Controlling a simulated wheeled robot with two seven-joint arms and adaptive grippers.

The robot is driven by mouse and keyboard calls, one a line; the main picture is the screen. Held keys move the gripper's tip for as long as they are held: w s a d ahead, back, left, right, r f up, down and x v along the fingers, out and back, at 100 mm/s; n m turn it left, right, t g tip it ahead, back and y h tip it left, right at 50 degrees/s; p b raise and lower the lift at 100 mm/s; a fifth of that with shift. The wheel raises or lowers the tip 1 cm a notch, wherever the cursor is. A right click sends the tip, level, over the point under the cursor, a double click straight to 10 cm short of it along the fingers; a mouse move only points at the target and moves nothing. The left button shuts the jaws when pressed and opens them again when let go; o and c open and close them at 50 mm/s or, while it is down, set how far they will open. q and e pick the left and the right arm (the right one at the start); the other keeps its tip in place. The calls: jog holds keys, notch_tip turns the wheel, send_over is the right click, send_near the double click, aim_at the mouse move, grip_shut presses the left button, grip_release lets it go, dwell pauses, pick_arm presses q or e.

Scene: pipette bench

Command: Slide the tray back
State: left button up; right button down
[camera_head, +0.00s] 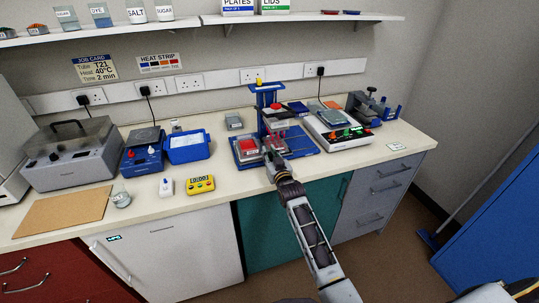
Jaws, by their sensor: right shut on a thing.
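The blue stand (306,142) with an upright post stands on the bench right of centre. A grey tray (239,154) with a red piece on it sits at the left front of the stand's blue base. My right gripper (270,152) reaches in from the front and is shut at the tray's right front side. The fingertips are small and partly hidden by the wrist, so the exact grip is hard to see. My left gripper is out of view.
A blue tub (188,148), a yellow timer (201,184) and a small white bottle (166,187) stand to the left. The bench front between timer and stand is clear.

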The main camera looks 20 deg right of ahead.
jog(key=shift+d, duration=0.15)
jog(key=shift+d+p, duration=0.35)
jog(key=shift+d, duration=1)
jog(key=shift+w+d, duration=0.1)
jog(key=shift+d, duration=1.45)
jog(key=shift+d+p, duration=0.3)
jog(key=shift+d, duration=0.55)
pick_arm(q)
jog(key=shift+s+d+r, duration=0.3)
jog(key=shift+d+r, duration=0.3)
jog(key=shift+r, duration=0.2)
pick_arm(e)
jog(key=shift+w+d, duration=0.1)
jog(key=shift+d, duration=2.4)
jog(key=c, duration=1.3)
grip_release()
jog(key=shift+d, duration=0.2)
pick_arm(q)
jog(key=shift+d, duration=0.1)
pick_arm(e)
jog(key=shift+a, duration=0.15)
